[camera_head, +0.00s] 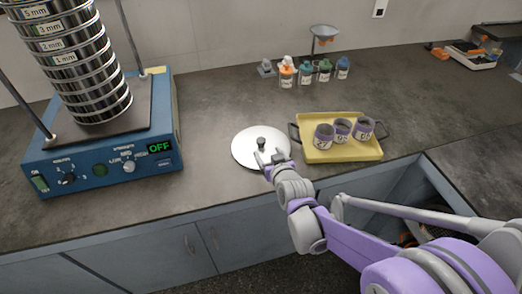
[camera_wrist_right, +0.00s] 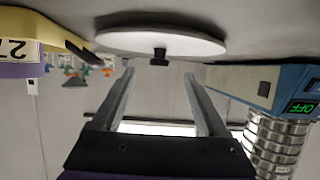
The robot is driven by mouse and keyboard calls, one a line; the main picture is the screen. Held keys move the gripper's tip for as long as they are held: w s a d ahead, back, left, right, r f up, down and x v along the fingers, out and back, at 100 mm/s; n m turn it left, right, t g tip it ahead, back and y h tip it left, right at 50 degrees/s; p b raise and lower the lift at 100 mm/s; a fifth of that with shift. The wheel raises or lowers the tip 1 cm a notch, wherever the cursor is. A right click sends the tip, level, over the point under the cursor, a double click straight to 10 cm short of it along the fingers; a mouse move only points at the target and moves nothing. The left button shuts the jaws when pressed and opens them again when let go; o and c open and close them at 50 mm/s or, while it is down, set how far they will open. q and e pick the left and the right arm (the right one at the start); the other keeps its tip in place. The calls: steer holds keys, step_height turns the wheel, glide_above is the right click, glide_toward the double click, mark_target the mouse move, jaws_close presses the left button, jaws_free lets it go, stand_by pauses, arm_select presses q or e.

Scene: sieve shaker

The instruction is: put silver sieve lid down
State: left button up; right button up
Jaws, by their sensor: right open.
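The silver sieve lid (camera_head: 245,152) is a round pale disc with a dark knob (camera_head: 261,143) on top. It lies flat on the grey counter between the blue shaker and the yellow tray. My right gripper (camera_head: 268,158) is open at the lid's near right side, close to the knob. In the right wrist view, turned upside down, the lid (camera_wrist_right: 160,43) and its knob (camera_wrist_right: 159,57) show beyond the two spread fingers (camera_wrist_right: 158,88), with nothing held between them. My left gripper is not in view.
The blue shaker (camera_head: 100,165) with its sieve stack (camera_head: 85,65) stands at left. A yellow tray (camera_head: 335,155) with three labelled cups sits right of the lid. Several small bottles (camera_head: 305,72) stand at the back. The counter in front of the lid is clear.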

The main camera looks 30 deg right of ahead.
mark_target(262, 142)
steer(key=x, duration=0.3)
steer(key=shift+w+f, duration=0.15)
steer(key=shift+w, duration=0.2)
steer(key=shift+r+b+x, duration=0.2)
steer(key=shift+b+x, duration=0.05)
steer(key=shift+x, duration=1.1)
steer(key=shift+r+b+x, duration=0.2)
steer(key=shift+x, duration=1.1)
steer(key=shift+w+d, duration=0.1)
steer(key=shift+d, duration=0.05)
jaws_close()
